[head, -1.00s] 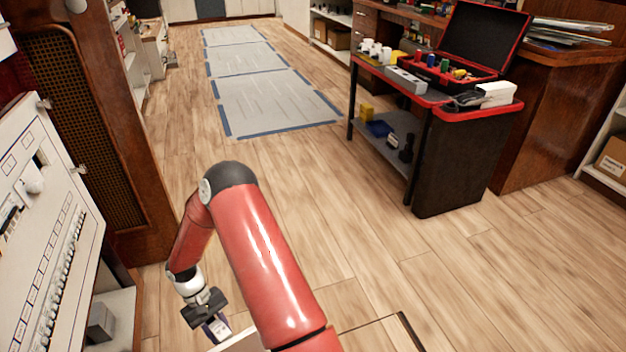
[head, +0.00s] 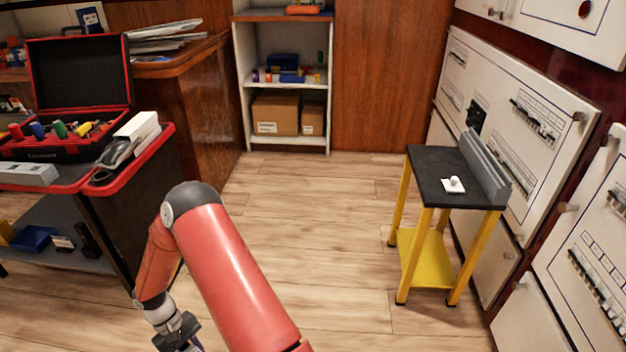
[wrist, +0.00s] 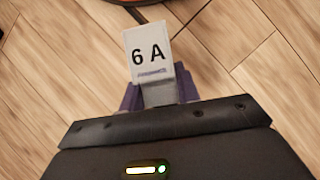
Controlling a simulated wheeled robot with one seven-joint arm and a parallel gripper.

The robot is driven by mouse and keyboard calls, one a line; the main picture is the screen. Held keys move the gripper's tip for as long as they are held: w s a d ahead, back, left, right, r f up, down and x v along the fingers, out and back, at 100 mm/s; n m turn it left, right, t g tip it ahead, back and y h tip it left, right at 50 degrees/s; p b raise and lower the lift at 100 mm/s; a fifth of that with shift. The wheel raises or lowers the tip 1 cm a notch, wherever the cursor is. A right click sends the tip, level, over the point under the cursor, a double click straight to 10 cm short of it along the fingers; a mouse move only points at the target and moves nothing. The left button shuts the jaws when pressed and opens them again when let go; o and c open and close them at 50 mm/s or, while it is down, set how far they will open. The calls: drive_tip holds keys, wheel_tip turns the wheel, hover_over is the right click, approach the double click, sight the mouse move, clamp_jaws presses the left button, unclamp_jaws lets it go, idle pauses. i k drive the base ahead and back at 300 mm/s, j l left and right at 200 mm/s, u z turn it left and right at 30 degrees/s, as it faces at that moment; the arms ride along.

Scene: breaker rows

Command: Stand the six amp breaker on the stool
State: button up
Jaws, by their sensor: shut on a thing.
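The six amp breaker (wrist: 148,52) shows in the wrist view with a white face marked "6 A". My gripper (wrist: 158,95) is shut on it and holds it over the wood floor. In the head view my gripper (head: 182,345) is at the bottom edge, left of my red arm, and the breaker there is mostly cut off. The stool (head: 425,178) stands at the right with a black top, yellow legs and a yellow lower shelf. My gripper is well to the left of the stool and apart from it.
On the stool top lie a grey rail-like bar (head: 484,166) along the right side and a small white piece (head: 453,185). White breaker panels (head: 520,120) line the right wall. A red-edged cart (head: 80,195) stands left. Open floor (head: 310,230) lies between.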

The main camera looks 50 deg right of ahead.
sight(441, 159)
drive_tip(key=i+l+z, duration=0.15)
drive_tip(key=z, duration=0.3)
drive_tip(key=i+l+z, duration=0.1)
drive_tip(key=z, duration=0.3)
drive_tip(key=i+z, duration=0.25)
drive_tip(key=z, duration=0.2)
drive_tip(key=i+z, duration=0.15)
drive_tip(key=z, duration=0.25)
drive_tip(key=i+j+z, duration=0.1)
drive_tip(key=z, duration=0.35)
drive_tip(key=i, duration=0.05)
